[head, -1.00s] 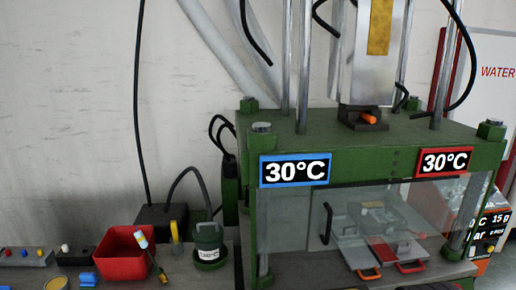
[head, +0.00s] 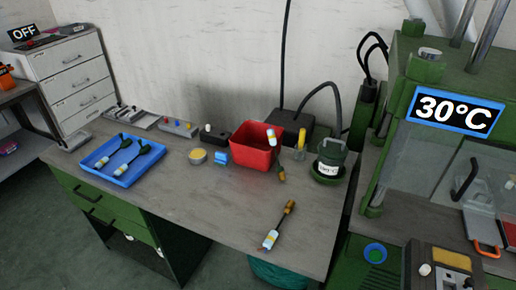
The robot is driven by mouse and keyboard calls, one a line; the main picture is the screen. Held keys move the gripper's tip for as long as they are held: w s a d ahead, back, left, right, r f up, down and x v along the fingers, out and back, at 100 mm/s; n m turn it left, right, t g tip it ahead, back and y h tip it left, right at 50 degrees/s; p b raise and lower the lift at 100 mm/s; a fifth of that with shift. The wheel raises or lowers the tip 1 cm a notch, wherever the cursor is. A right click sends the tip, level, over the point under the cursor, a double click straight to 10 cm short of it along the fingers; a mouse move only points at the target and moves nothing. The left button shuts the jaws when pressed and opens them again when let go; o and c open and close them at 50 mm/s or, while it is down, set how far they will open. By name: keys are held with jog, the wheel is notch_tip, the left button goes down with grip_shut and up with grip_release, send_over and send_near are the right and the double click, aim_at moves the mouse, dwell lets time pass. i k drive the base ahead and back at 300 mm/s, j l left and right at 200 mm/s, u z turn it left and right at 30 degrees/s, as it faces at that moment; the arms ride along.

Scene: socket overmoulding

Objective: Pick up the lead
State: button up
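One lead (head: 279,226) lies on the grey bench near its front edge, with a pale blue, white and yellow end toward the front and a dark shaft with a brownish tip toward the back. Another similar piece (head: 300,145) shows at the right side of the red bin (head: 252,158); I cannot tell how it rests there. Two dark green pieces with pale ends (head: 120,146) lie in the blue tray (head: 97,161) at the left of the bench. I cannot tell which of these the task means. My gripper is not in view.
A green pot (head: 330,160) stands right of the bin. The green press (head: 400,150), with a 30°C display (head: 452,111), stands at the right. White drawers (head: 75,72) are at the back left.

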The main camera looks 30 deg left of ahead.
aim_at(280, 170)
jog(key=i+j+u, duration=0.1)
jog(key=u, duration=1.1)
jog(key=i+j+u, duration=0.15)
jog(key=u, duration=0.25)
jog(key=i+j+u, duration=0.2)
jog(key=u, duration=0.15)
jog(key=i+j+u, duration=0.1)
jog(key=u, duration=0.3)
jog(key=i+u, duration=0.35)
jog(key=k, duration=0.05)
